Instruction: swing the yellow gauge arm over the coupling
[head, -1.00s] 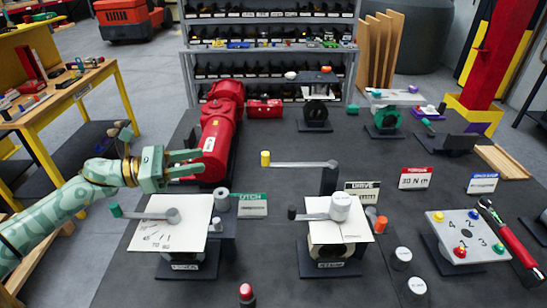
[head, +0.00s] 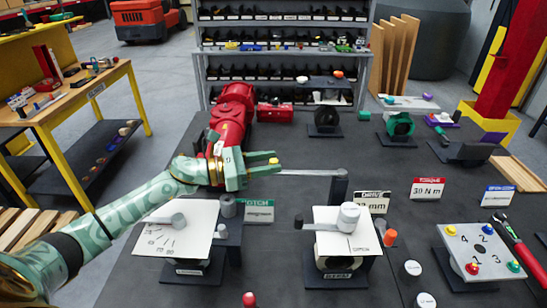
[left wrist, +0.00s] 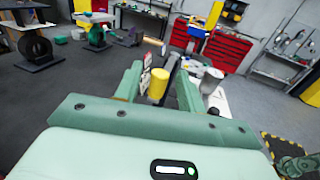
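The yellow gauge arm is a thin grey bar (head: 308,173) with a yellow knob (head: 274,161) at its left end and a dark post (head: 338,187) at its right end. It points left, behind the drive stand. A pale grey cylinder (head: 348,217) on that stand's white plate may be the coupling; I cannot tell for sure. My left gripper (head: 267,164) is at the knob end of the bar. In the left wrist view the yellow knob (left wrist: 158,86) stands between the spread fingers of my left gripper (left wrist: 159,76), with gaps visible. My right gripper is not seen.
A red machine (head: 232,118) stands just behind my left gripper. A clutch stand with a white plate (head: 165,232) is in front of my left arm. A button panel (head: 482,252) and a red-handled wrench (head: 518,243) lie at the right.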

